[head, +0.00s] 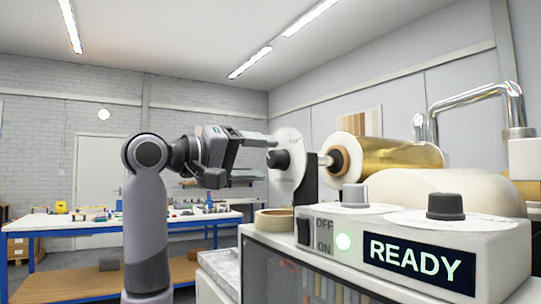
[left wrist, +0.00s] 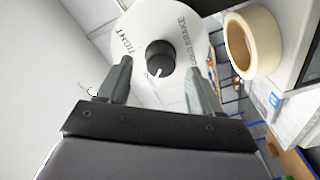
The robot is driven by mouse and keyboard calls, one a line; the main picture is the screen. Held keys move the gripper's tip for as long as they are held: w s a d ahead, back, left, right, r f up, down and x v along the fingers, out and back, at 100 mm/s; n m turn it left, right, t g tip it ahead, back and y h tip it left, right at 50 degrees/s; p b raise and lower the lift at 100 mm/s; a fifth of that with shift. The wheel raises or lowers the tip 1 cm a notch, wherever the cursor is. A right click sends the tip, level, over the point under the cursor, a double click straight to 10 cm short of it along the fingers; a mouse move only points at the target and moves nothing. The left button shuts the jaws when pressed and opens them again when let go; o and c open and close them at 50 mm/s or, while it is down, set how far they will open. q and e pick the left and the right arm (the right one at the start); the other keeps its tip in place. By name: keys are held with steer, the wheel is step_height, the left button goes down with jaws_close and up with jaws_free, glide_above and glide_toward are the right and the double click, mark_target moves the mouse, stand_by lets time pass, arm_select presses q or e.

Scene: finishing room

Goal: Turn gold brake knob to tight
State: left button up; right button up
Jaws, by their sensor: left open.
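The gold brake knob (left wrist: 160,56) is a dark round knob on a white dial disc (left wrist: 148,20). The disc is printed with TIGHT on the left and GOLD BRAKE on the right. A short white mark shows on the knob's lower side, away from the TIGHT print. In the head view the knob (head: 278,160) stands out from the dial's left face. My left gripper (head: 266,161) is open just in front of it, one finger above and one below. In the left wrist view the two fingers (left wrist: 158,74) stand on either side of the knob, apart from it.
A gold foil roll (head: 395,153) lies behind the dial. A tape roll (head: 273,222) sits below the dial. A blue-framed workbench (head: 60,224) stands farther back.

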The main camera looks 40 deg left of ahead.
mark_target(280, 159)
arm_select(q)
steer(key=shift+x, duration=1.4)
steer(key=c, duration=1.1)
steer(key=shift+o, duration=0.2)
